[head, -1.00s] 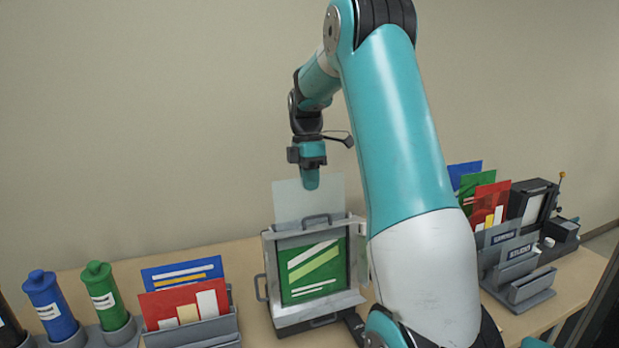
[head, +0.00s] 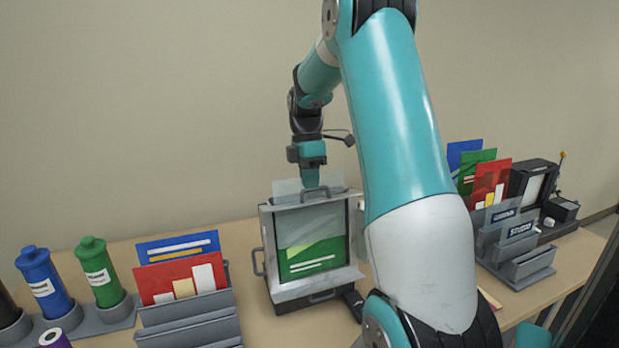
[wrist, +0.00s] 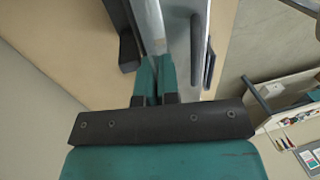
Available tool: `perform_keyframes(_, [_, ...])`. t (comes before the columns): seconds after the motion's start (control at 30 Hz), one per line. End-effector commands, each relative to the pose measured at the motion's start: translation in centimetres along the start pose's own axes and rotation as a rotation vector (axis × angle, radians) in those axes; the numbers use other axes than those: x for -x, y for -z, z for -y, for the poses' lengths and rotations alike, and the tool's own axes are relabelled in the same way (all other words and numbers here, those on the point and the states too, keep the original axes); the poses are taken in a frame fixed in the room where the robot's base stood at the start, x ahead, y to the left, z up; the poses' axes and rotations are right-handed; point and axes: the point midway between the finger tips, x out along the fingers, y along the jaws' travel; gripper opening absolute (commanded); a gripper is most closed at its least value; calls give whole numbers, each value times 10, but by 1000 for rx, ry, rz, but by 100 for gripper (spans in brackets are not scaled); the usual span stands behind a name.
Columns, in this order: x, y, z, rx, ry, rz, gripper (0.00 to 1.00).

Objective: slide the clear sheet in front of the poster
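The clear sheet (head: 290,187) sticks up a little above the top of the grey frame (head: 268,240). Its lower part is inside, and its edge crosses the green poster (head: 312,262): the poster's upper part looks greyed over, while its lower part is bright green. My gripper (head: 310,184) is directly above the frame's top edge, fingers pointing down on the sheet's upper edge. In the wrist view my gripper's teal fingers (wrist: 155,75) are close together at the frame's slot, with a pale strip of the sheet between them.
A rack with blue and red cards (head: 180,280) and bottles (head: 97,270) stand at the left. Another rack with colored cards (head: 490,185) and a dark machine (head: 533,185) stand at the right. Handles project from the frame's top and left side.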

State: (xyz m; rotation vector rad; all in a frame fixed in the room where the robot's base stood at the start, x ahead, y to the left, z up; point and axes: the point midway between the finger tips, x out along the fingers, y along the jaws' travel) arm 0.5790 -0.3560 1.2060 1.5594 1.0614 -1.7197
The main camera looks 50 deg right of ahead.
Motion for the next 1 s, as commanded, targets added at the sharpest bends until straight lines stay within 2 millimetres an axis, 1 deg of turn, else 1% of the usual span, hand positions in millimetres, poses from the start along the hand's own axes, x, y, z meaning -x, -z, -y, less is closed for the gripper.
perform_keyframes(0.2, [0,0,0,0,0,0,0])
perform_keyframes(0.27, [0,0,0,0,0,0,12])
perform_keyframes(0.3, [0,0,0,0,0,0,21])
perform_keyframes(0.33, [0,0,0,0,0,0,28])
perform_keyframes(0.37, [0,0,0,0,0,0,33])
perform_keyframes(0.63, [1,0,0,0,0,0,33])
perform_keyframes(0.77, [9,0,-1,0,-2,0,33])
perform_keyframes(0.87, [26,0,-1,0,-4,1,33])
perform_keyframes(1.0, [60,0,-1,-1,-7,0,33])
